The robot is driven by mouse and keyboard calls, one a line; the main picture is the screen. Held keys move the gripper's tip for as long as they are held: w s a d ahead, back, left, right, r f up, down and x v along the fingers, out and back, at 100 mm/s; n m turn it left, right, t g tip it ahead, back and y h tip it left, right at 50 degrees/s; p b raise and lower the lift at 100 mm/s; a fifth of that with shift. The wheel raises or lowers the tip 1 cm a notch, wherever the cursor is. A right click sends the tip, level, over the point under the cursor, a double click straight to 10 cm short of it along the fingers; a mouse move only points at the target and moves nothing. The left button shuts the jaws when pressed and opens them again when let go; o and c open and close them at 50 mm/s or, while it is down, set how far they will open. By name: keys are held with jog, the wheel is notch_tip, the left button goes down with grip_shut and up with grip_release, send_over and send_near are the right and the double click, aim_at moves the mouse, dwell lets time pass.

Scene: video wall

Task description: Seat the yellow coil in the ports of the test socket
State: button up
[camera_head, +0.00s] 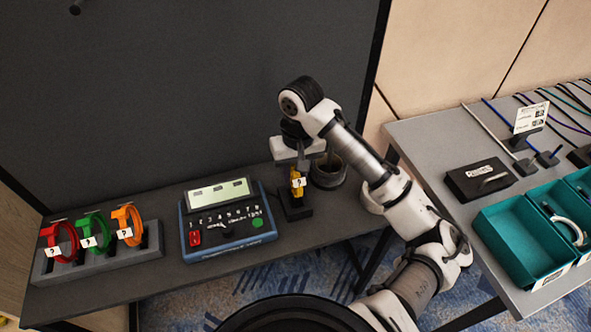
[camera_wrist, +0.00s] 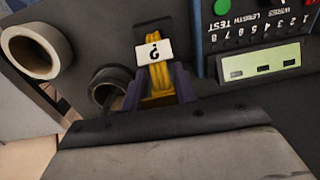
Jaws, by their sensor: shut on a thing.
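The black test socket (camera_head: 296,212) is a small block directly below the coil, just right of the tester (camera_head: 228,222). The coil's lower end is close to the socket. I cannot tell whether its ends touch or enter the ports, which are hidden.
A grey rack (camera_head: 98,264) at the left holds red, green and orange coils. A dark cup (camera_head: 329,172) stands close behind the socket. A pale ring (camera_wrist: 35,52) shows in the wrist view. The right table holds teal bins (camera_head: 525,240) and cables.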

jog(key=shift+f, duration=0.55)
jog(key=shift+f+b, duration=0.3)
jog(key=shift+f, duration=0.15)
dwell(0.5)
jog(key=o, duration=1.1)
jog(key=shift+o, duration=0.2)
jog(key=r, duration=1.3)
jog(key=shift+w+d+r, duration=0.1)
jog(key=shift+d+r, duration=0.2)
jog(key=shift+r, duration=0.1)
